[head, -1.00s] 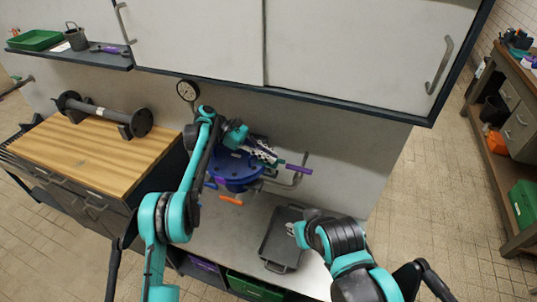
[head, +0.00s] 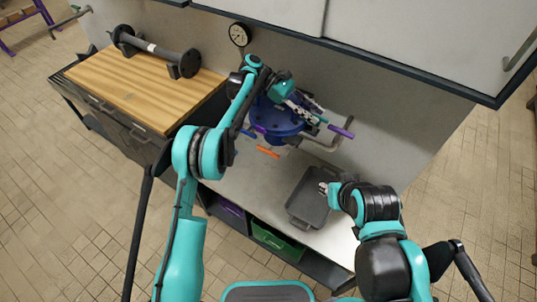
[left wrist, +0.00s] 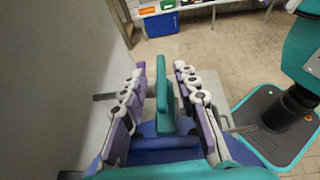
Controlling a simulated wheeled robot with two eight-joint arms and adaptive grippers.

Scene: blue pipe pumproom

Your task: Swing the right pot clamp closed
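The blue round pot (head: 272,117) stands on the grey counter against the wall. A clamp with a purple handle (head: 342,131) sticks out to its right, away from the pot. An orange handle (head: 268,151) shows at its front. My left gripper (head: 310,111) is over the pot's right side, close to this clamp. In the left wrist view its two fingers (left wrist: 163,85) are spread apart, with a teal bar (left wrist: 165,95) between them. I cannot tell whether they touch it. My right gripper (head: 325,187) is over the grey tray; its fingers are too small to read.
The grey tray (head: 300,215) lies on the counter in front of the pot. A bent pipe (head: 335,146) runs close to the right clamp. A gauge (head: 239,34) is on the wall behind. A wooden bench (head: 140,88) with a flanged pipe (head: 160,50) stands left.

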